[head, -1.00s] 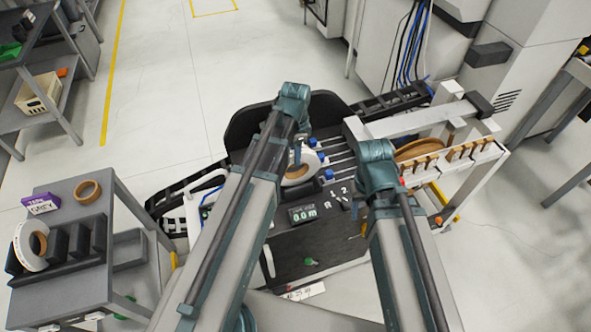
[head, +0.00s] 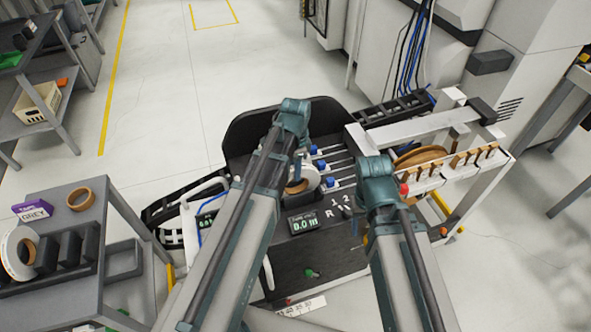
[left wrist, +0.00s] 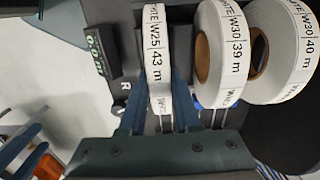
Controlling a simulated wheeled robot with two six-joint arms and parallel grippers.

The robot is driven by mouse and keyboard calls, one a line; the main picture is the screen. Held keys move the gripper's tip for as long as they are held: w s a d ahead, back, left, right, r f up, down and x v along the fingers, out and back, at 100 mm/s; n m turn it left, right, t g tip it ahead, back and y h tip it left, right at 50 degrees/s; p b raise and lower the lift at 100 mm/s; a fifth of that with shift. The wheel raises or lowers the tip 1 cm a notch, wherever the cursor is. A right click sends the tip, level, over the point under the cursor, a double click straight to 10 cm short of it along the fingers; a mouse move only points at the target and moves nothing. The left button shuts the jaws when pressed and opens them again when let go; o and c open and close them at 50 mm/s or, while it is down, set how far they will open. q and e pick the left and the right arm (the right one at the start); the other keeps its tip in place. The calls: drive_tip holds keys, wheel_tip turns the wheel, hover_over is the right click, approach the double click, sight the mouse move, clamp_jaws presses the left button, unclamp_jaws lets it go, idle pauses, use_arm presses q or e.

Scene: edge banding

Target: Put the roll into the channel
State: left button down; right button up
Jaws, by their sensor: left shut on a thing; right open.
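A white roll labelled W25 43 m (left wrist: 155,45) stands edge-on between the two blue fingers of my left gripper (left wrist: 157,105), which is shut on it. In the head view my left gripper (head: 298,168) is over the machine's black deck, and a white roll (head: 309,180) shows beside it, partly covered by my arm. The deck has rods with blue knobs (head: 320,165) forming lanes; which one is the channel I cannot tell. My right gripper (head: 373,205) is near the deck's right side, its fingers mostly hidden by my arm.
Two more white rolls, W30 39 m (left wrist: 222,50) and W30 40 m (left wrist: 283,50), stand beside the held one. A display (head: 303,222) reads 0.0 m. A brown coil (head: 420,157) sits at the machine's right. A grey cart (head: 125,225) with rolls stands left.

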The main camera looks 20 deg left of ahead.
use_arm(q)
drive_tip(key=shift+f, duration=0.25)
drive_tip(key=c, duration=0.6)
unclamp_jaws()
use_arm(e)
drive_tip(key=shift+f, duration=0.25)
drive_tip(key=shift+r, duration=0.1)
use_arm(q)
wheel_tip(320, 180, up, 13)
drive_tip(key=p, duration=1.3)
drive_tip(key=s+d+n, duration=0.2)
drive_tip(key=s+d, duration=0.1)
drive_tip(key=s, duration=0.1)
drive_tip(key=s+d+n, duration=0.3)
drive_tip(key=s+d, duration=0.1)
drive_tip(key=s, duration=0.1)
drive_tip(key=s+d+n+y, duration=0.1)
drive_tip(key=s+d+n, duration=0.1)
drive_tip(key=s, duration=0.3)
drive_tip(key=shift+s+d+f+n+b, duration=0.15)
drive_tip(key=shift+d+n+b, duration=0.15)
drive_tip(key=shift+d, duration=0.45)
use_arm(e)
wheel_tip(320, 180, up, 12)
drive_tip(key=shift+r, duration=0.25)
drive_tip(key=shift+o, duration=1.3)
